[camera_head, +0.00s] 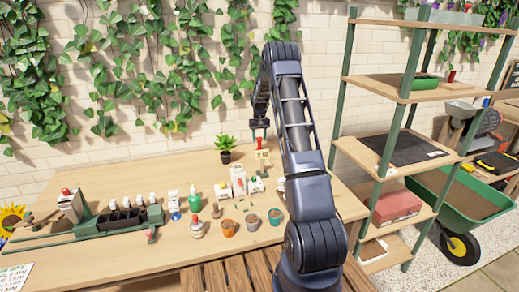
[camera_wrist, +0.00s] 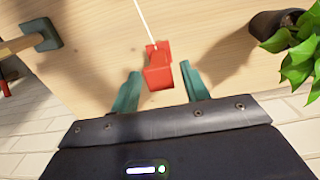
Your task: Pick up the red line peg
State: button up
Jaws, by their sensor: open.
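The red line peg (camera_wrist: 158,70) shows in the wrist view as a small red block with a thin pale line running up from it. It sits between the two green fingers of my gripper (camera_wrist: 160,80), which are apart with a gap on each side of the peg. I cannot tell how deep the peg is between them. In the head view my gripper (camera_head: 260,131) is over the back of the table, above a small yellow tag (camera_head: 263,154). The peg is too small there to make out surely.
A potted plant (camera_head: 226,146) stands left of my gripper; its leaves (camera_wrist: 298,48) are at the right of the wrist view. Bottles, pots and a dark tray rack (camera_head: 122,219) stand on the wooden table (camera_head: 120,172). A shelf unit (camera_head: 400,90) is at the right.

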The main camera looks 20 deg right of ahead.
aim_at(260, 144)
jog(key=shift+w+d+f, duration=0.1)
jog(key=shift+w+f, duration=0.05)
jog(key=shift+f, duration=2.5)
jog(key=c, duration=0.9)
